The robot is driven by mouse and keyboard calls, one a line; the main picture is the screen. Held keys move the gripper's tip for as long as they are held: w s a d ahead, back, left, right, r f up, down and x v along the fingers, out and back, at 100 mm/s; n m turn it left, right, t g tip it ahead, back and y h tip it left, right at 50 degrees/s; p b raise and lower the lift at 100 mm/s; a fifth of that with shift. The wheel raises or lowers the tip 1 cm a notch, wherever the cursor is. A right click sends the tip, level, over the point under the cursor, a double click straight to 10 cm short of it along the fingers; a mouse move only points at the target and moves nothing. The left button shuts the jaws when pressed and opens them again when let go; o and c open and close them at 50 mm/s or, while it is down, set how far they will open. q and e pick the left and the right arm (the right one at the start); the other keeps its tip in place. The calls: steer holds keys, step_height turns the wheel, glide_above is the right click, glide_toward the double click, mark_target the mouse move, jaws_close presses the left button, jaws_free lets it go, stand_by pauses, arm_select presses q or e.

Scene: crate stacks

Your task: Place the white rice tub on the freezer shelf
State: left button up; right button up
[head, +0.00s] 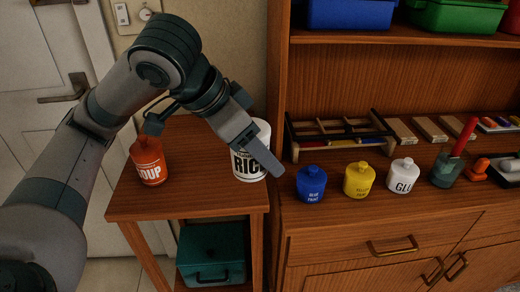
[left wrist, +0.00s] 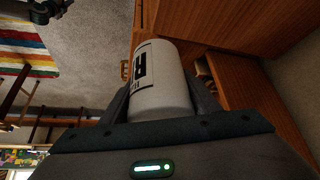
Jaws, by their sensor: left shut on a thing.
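The white rice tub (head: 249,163), with black RICE lettering, is at the right end of the small wooden side table (head: 190,205). My left gripper (head: 262,152) is shut on it, with one finger across its front. In the left wrist view the tub (left wrist: 161,85) sits between the two fingers, its label partly turned away. I cannot tell whether its base touches the table top. I see no freezer shelf in either view. My right gripper is not in view.
A red soup container (head: 148,160) stands left of the tub. A wooden cabinet (head: 340,225) adjoins on the right, with a blue pot (head: 311,184), a yellow pot (head: 358,179) and a white glue pot (head: 402,176). A green box (head: 211,255) sits beneath the side table.

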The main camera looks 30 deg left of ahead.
arm_select(q)
steer(key=shift+w, duration=0.1)
